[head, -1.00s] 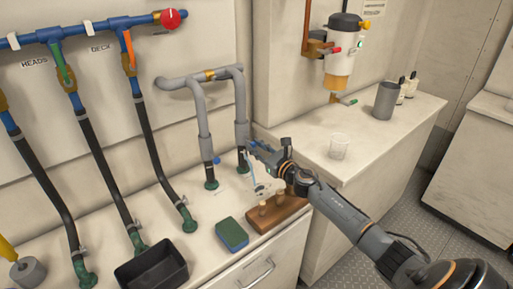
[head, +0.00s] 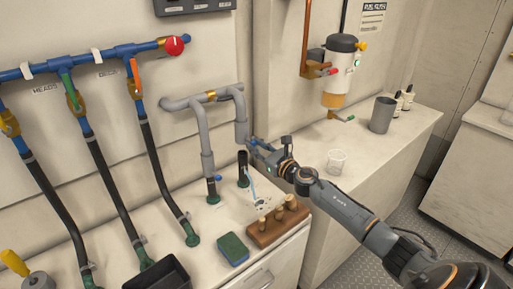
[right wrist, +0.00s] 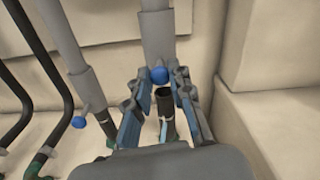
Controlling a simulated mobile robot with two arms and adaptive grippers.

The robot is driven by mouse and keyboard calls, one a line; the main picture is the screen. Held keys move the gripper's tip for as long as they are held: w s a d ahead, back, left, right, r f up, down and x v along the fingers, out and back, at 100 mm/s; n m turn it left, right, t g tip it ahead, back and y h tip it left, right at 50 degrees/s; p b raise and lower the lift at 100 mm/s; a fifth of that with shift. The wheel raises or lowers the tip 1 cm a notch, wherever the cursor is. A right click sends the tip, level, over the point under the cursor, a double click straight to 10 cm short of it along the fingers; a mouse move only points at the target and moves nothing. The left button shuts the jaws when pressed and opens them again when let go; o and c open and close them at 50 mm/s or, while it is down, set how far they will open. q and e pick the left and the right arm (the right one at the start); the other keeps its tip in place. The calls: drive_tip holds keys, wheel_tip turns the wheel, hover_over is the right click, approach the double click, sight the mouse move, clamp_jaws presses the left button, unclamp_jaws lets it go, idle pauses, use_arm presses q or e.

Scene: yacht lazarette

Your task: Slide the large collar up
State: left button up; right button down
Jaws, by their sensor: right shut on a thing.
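Two grey pipes come down from a branching pipe on the wall, each with a thicker sleeve. The right sleeve, which I take for the large collar (head: 241,133), also shows in the right wrist view (right wrist: 158,35), with a blue knob (right wrist: 158,75) at its lower end. My right gripper (head: 252,145) is shut at this lower end; in the wrist view its fingers (right wrist: 158,100) flank the knob. Below stands a black hose stub (head: 243,168), its open top apart from the collar. The left collar (head: 207,163) sits over its black stub. My left gripper is not seen.
A wooden block with pegs (head: 277,225) and a green-blue sponge (head: 232,249) lie on the counter below my arm. A black tray (head: 158,275) and several black hoses are at left.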

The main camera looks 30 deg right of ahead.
drive_tip(key=c, duration=1.2)
unclamp_jaws()
drive_tip(key=shift+f, duration=0.1)
drive_tip(key=shift+o, duration=0.2)
drive_tip(key=s, duration=1.2)
drive_tip(key=shift+d, duration=0.45)
